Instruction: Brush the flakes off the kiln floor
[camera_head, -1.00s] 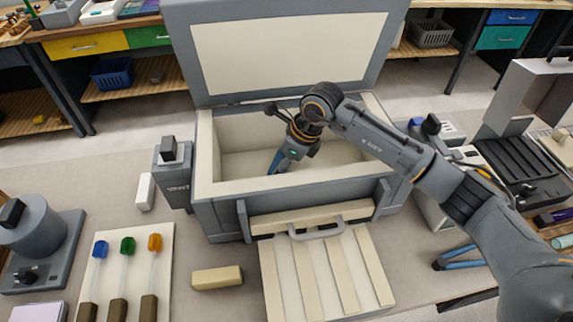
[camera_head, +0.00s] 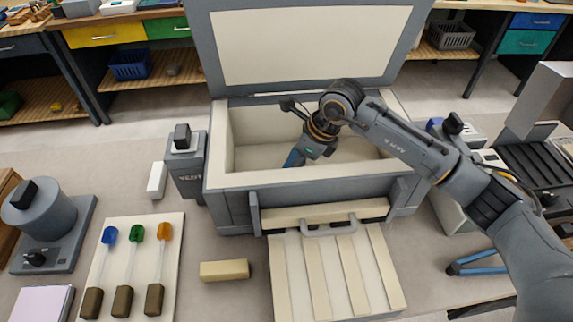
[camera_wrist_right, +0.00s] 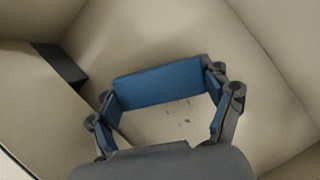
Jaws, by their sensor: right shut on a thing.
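The open grey kiln (camera_head: 230,222) stands mid-table in the head view, its cream interior showing. My right gripper (camera_head: 294,159) reaches down inside it. Whether the held thing touches the floor cannot be told. My left gripper is not in view.
The kiln lid (camera_head: 312,45) is raised behind. A slatted cream panel (camera_head: 335,275) lies in front. A board with three coloured-tipped rods (camera_head: 135,235), a cream block (camera_head: 224,270) and a grey round device (camera_head: 40,215) are at left. Cream walls (camera_wrist_right: 270,60) closely surround the gripper.

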